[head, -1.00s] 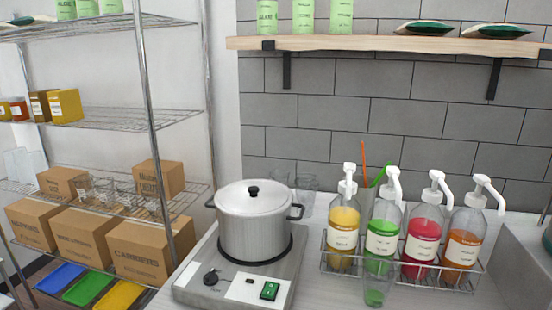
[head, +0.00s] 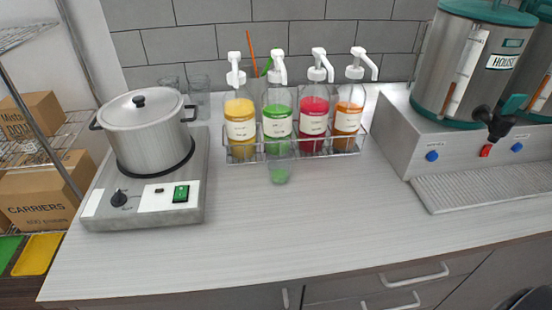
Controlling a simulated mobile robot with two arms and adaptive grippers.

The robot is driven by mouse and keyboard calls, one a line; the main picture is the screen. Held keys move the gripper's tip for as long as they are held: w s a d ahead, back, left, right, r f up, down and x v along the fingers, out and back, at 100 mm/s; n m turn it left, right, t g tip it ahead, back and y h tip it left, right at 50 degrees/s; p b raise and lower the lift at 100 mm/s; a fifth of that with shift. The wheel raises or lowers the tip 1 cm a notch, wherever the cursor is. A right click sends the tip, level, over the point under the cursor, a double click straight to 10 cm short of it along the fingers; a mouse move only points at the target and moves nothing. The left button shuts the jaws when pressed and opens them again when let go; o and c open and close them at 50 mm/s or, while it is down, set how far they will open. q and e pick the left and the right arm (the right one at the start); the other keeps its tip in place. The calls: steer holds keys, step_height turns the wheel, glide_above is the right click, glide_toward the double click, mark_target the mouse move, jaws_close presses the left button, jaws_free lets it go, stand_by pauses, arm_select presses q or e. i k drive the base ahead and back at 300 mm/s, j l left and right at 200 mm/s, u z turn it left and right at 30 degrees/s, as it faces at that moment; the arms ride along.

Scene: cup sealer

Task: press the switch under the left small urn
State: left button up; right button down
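A steel urn (head: 462,65) with a teal lid and base stands on a steel stand at the right of the head view. A black tap (head: 495,122) sticks out from it. The stand's front (head: 400,135) carries a blue round button (head: 432,156), a red switch (head: 486,151) and another blue button (head: 517,147). A second urn (head: 541,100) is cut off by the right edge. Neither gripper is in view; a dark rounded shape at the bottom right is too cut off to identify.
A pot (head: 150,130) sits on a hot plate (head: 95,205) at the left. A wire rack (head: 230,157) holds several pump bottles, with a green cup (head: 279,170) in front. A drip tray (head: 480,185) fronts the urn stand. The counter's front middle (head: 270,235) is clear.

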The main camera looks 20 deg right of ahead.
mark_target(485, 152)
steer(key=z, duration=1.9)
steer(key=j+u, duration=0.4)
